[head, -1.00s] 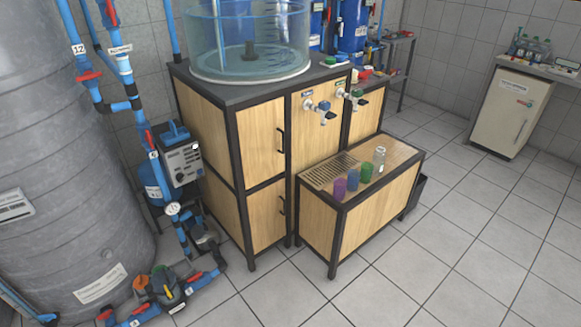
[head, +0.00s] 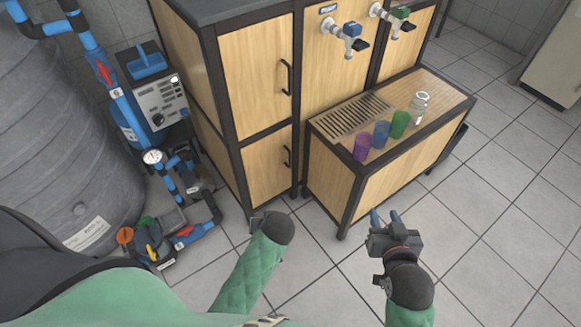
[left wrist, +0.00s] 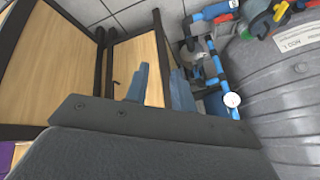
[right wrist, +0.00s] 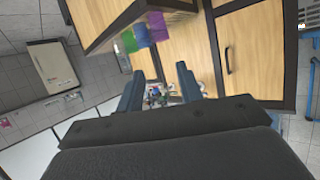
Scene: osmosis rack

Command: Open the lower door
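The lower door (head: 267,168) is a light wood panel in a dark frame, at the bottom of the cabinet. It looks shut. Its dark vertical handle (head: 287,157) is at the right edge. In the left wrist view the lower door (left wrist: 137,58) shows behind the fingers. My left gripper (left wrist: 160,88) is open and empty there; in the head view my wrist mostly hides it, just below the door and nearer to me. My right gripper (head: 385,218) is open and empty, in front of the low bench; its spread fingers also show in the right wrist view (right wrist: 158,90).
The upper door (head: 252,75) is shut above. The low bench (head: 400,165) juts out right of the lower door, with purple (head: 362,147), blue and green cups and a glass jar on it. Pipes, a pump (head: 150,242) and a grey tank (head: 45,140) stand left. Floor right is clear.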

